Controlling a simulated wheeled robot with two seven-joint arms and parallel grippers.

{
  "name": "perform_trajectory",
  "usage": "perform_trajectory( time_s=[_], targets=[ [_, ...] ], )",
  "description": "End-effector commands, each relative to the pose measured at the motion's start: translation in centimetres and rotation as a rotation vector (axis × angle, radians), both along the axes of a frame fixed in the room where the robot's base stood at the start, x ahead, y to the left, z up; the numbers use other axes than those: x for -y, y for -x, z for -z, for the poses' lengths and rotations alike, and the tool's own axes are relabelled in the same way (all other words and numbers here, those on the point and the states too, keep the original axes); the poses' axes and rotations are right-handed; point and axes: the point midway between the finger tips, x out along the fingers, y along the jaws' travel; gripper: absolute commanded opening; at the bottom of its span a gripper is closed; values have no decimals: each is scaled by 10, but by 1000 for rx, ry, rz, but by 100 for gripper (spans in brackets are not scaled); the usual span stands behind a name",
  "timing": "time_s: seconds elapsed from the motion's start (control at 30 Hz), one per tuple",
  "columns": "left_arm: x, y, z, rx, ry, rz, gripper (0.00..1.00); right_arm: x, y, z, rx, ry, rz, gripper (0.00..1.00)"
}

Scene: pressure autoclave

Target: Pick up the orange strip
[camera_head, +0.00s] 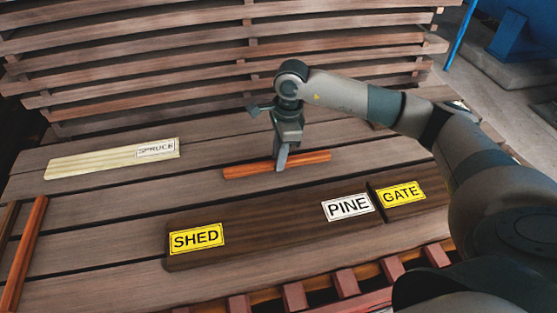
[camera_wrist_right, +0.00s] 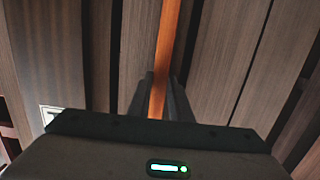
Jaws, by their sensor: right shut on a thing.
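The orange strip (camera_head: 245,170) is a thin wooden stick lying across the slatted wooden bench top in the middle of the head view. My right gripper (camera_head: 281,163) points down onto it, a little right of its middle, and is shut on it. In the right wrist view the strip (camera_wrist_right: 168,45) runs up from between the two fingers (camera_wrist_right: 159,98). I cannot tell whether the strip touches the bench or is slightly above it. My left gripper is not in view.
A dark board (camera_head: 275,233) with SHED, PINE and GATE labels lies in front of the strip. A pale board (camera_head: 95,163) labelled SPRUCE lies at the left. A reddish strip (camera_head: 22,255) lies at the left edge. A slatted backrest (camera_head: 200,62) rises behind.

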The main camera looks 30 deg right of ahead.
Motion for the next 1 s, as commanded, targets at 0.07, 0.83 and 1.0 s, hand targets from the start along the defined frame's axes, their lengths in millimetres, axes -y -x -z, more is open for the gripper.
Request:
perform_trajectory(
  time_s=[0.07,0.83,1.0],
  targets=[
    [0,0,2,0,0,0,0,0,0,-1,1,0,0,0],
    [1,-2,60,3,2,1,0,38,66,-82,6,2,1,0],
    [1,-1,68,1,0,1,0,50,88,-99,3,1,1,0]
  ],
)
